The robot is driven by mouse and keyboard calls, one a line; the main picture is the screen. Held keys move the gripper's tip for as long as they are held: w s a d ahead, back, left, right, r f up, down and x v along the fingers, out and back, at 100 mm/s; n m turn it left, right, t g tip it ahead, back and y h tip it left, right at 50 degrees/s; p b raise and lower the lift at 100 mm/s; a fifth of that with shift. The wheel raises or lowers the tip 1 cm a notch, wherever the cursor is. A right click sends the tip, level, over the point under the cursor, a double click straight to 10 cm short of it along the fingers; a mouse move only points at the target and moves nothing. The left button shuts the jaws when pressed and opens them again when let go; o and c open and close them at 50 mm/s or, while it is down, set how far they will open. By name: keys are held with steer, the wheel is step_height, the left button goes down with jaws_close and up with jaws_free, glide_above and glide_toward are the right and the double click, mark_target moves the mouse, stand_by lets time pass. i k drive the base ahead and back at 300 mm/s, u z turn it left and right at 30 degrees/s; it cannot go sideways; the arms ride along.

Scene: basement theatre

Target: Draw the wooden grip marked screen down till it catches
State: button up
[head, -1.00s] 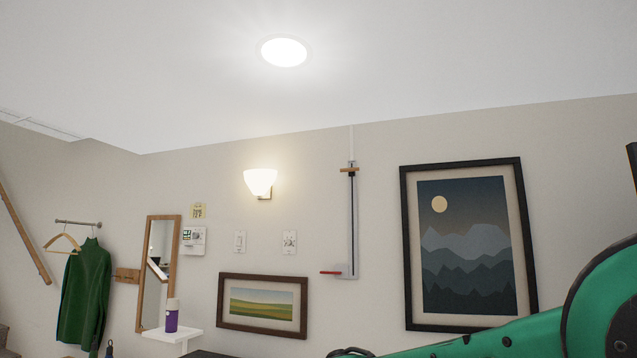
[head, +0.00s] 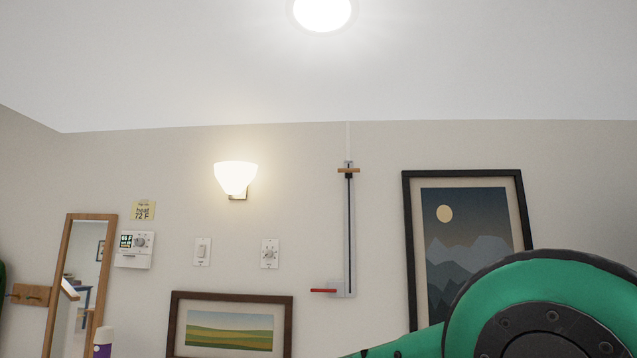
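A dark slot or rod runs down the track below the grip. A red handle (head: 323,291) sticks out to the left at the track's foot. A thin pale line runs from the track up to the ceiling. No label reading screen can be made out. My gripper is not in view; my green arm fills the lower right corner, and nothing of mine touches the grip.
A lit wall lamp (head: 236,178) hangs left of the track. A light switch (head: 202,251), a dial plate (head: 269,253) and a thermostat (head: 135,249) are on the wall. A framed mountain picture (head: 465,235) is at right, a landscape picture (head: 230,325) below, a mirror (head: 85,270) at left.

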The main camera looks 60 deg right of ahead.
mark_target(348, 173)
steer(key=i, duration=0.7)
steer(key=z, duration=2.25)
